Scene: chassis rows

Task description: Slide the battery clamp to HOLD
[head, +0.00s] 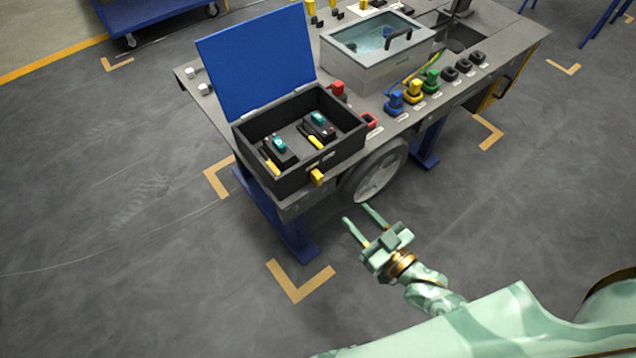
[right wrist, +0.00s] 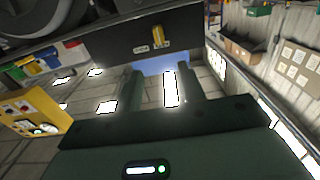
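A dark box (head: 345,148) with its blue lid (head: 255,60) raised stands at the near corner of the bench. Inside are two dark blocks with teal tops and yellow levers, the left one (head: 280,150) and the right one (head: 318,128). A yellow tab (head: 317,177) sticks out of the box's front face; it also shows in the right wrist view (right wrist: 158,37). I cannot tell which yellow part is the battery clamp, and no HOLD mark is readable. My right gripper (head: 355,212) is open and empty, below and in front of the box, apart from it. My left gripper is not in view.
The grey bench (head: 450,100) carries a clear-lidded case (head: 375,50) and coloured plugs (head: 413,90) along its edge. A wheel (head: 378,172) and blue legs (head: 290,230) stand beneath. A blue cart (head: 160,12) is at the far left. The floor in front is clear.

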